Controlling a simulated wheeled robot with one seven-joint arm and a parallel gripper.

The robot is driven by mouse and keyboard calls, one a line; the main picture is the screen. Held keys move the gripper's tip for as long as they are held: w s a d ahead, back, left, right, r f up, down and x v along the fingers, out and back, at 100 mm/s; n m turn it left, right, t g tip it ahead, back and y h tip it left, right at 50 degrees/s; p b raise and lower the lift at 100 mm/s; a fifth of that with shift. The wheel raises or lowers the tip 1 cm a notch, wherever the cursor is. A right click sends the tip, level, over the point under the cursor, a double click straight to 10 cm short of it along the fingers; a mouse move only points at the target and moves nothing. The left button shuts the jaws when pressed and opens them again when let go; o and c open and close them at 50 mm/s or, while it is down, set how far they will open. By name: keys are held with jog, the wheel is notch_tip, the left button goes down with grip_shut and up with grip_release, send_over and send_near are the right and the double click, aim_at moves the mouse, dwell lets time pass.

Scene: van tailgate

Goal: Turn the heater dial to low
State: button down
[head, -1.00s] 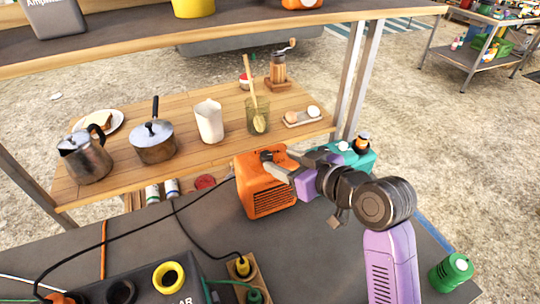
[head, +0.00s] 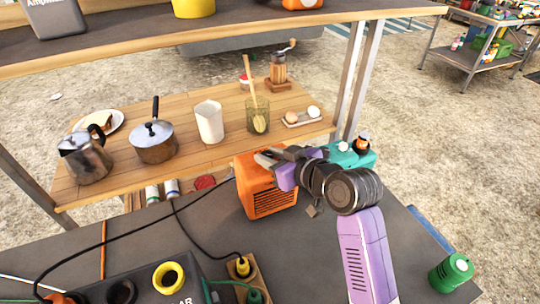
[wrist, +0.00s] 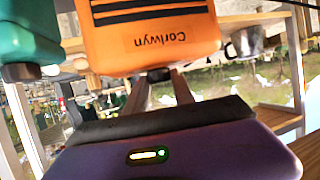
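The heater (head: 266,195) is an orange box with a slatted front, standing on the grey tailgate surface. In the wrist view the heater (wrist: 150,40) fills the top middle and bears the word "Corlwyn". Its dial (wrist: 158,74) is a small dark knob at the heater's edge. My gripper (head: 267,157) is over the heater's top and hides the dial in the head view. In the wrist view my gripper (wrist: 160,86) has its fingers apart, with the dial between or just beyond the tips. I cannot tell whether they touch it. The dial's setting is not readable.
A teal box (head: 352,158) with a dark-capped bottle stands close right of the heater. A wooden shelf (head: 190,158) behind holds a pot, pan, cup and glass. Black cables (head: 180,212) run to the left. A green canister (head: 451,272) stands front right.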

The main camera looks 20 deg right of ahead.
jog(key=shift+d+n+y, duration=0.15)
jog(key=shift+n+y, duration=0.15)
jog(key=shift+w+d+n+g+y, duration=0.15)
jog(key=shift+n+g+y, duration=0.45)
jog(key=shift+n+y, duration=0.45)
jog(key=n+g+y+b, duration=0.2)
jog(key=n+y, duration=0.1)
jog(key=shift+w+d+f+n+g+y, duration=0.1)
jog(key=shift+d+n+g+y, duration=0.05)
jog(key=shift+n+g+y, duration=0.15)
jog(key=n+g+y+b, duration=0.1)
jog(key=n+g+b, duration=0.1)
jog(key=n+g+y+b, duration=0.1)
jog(key=n+g, duration=0.1)
jog(key=shift+w+d+y+b, duration=0.1)
jog(key=shift+w+y+b, duration=0.1)
jog(key=shift+y+b, duration=0.2)
jog(key=shift+w+n+g+y+b, duration=0.1)
jog(key=shift+n+g+y+b, duration=0.15)
jog(key=shift+n+g+b, duration=0.95)
